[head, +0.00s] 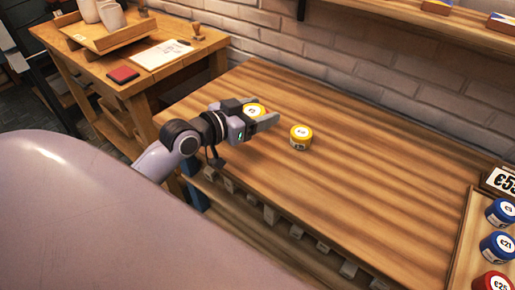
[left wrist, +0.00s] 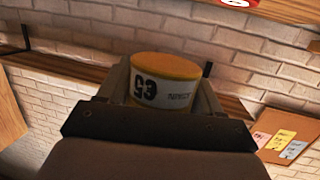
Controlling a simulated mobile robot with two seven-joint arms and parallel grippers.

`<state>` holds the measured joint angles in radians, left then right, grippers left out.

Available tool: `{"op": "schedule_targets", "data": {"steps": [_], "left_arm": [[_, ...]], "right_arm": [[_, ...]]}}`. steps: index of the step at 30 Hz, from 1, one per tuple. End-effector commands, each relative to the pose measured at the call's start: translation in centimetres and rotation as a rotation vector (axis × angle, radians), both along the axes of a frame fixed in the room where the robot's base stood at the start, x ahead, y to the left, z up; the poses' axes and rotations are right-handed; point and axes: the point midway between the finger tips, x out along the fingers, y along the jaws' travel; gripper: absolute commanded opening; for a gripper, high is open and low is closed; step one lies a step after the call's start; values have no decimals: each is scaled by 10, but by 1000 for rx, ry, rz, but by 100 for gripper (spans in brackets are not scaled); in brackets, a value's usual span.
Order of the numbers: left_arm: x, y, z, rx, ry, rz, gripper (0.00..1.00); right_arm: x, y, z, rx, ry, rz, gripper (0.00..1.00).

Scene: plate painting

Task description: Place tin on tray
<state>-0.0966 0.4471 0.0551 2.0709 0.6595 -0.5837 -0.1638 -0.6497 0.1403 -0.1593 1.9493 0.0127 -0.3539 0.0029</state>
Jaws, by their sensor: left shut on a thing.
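My left gripper (head: 262,122) is shut on a yellow-lidded tin (head: 254,110) and holds it over the left part of the wooden table. In the left wrist view the held tin (left wrist: 160,82) sits between the fingers, with its orange-yellow lid and a white label with dark print. A second yellow tin (head: 300,137) stands upright on the table just right of the gripper. A wooden tray (head: 468,245) lies at the right edge of the head view, partly cut off. It holds blue tins (head: 497,246) and a red tin (head: 493,283). My right gripper is not in view.
The wooden table (head: 380,170) is clear between the loose yellow tin and the tray. A price sign (head: 500,181) stands behind the tray. A brick wall (head: 370,75) with a shelf runs along the back. A side table (head: 145,80) with papers stands at the left.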

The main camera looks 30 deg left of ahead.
Motion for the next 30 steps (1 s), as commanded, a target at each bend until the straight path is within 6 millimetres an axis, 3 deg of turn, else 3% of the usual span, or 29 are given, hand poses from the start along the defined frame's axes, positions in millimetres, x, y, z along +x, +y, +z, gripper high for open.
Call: {"op": "schedule_targets", "data": {"steps": [1,6,18,30], "left_arm": [[0,0,-19,-2,6,0,31],[0,0,-55,-1,1,-1,31],[0,0,-100,1,2,-1,31],[0,0,-109,0,-2,0,31]], "right_arm": [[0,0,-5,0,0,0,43],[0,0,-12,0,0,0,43],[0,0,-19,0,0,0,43],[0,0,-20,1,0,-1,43]]}}
